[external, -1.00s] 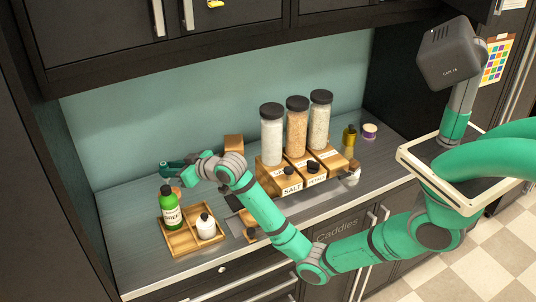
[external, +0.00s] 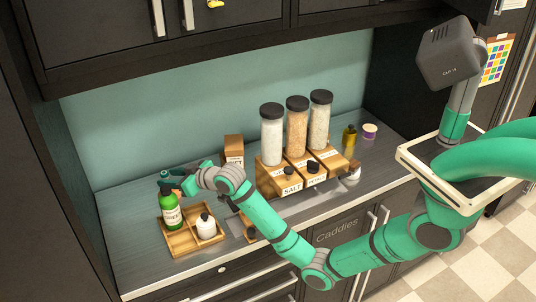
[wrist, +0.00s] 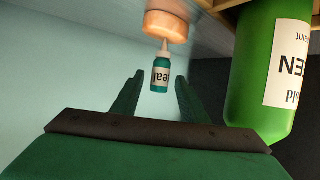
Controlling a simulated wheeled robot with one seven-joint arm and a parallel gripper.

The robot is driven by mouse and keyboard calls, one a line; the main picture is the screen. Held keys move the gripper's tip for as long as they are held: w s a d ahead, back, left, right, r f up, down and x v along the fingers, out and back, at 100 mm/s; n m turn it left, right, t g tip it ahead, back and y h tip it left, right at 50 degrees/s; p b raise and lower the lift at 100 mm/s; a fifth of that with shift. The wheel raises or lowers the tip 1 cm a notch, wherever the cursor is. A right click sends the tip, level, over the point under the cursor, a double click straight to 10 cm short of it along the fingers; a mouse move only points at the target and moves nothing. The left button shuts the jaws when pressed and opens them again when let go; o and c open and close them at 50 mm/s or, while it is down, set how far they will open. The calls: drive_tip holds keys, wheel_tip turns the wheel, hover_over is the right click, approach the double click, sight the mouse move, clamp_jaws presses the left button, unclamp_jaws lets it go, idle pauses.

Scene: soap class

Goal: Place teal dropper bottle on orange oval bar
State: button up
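In the wrist view the teal dropper bottle (wrist: 161,76) is small, with a white label and a pale tip pointing up the picture. It appears between my gripper's two fingers (wrist: 160,80), with a gap on each side, so my gripper is open. The orange oval bar (wrist: 171,27) is at the top of the wrist view, right by the bottle's tip; I cannot tell whether they touch. In the external view my gripper (external: 166,177) is above and behind the green bottle, at the wooden tray's back left. The teal bottle is not clear there.
A tall green bottle (external: 171,211) stands close to my gripper and fills the wrist view's right side (wrist: 262,75). A white bottle (external: 206,227) shares the wooden tray (external: 181,243). Tall jars (external: 271,135) and wooden boxes stand to the right. A cabinet (external: 230,25) overhangs the counter.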

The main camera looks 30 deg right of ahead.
drive_tip(key=shift+r, duration=0.2)
drive_tip(key=v, duration=1.2)
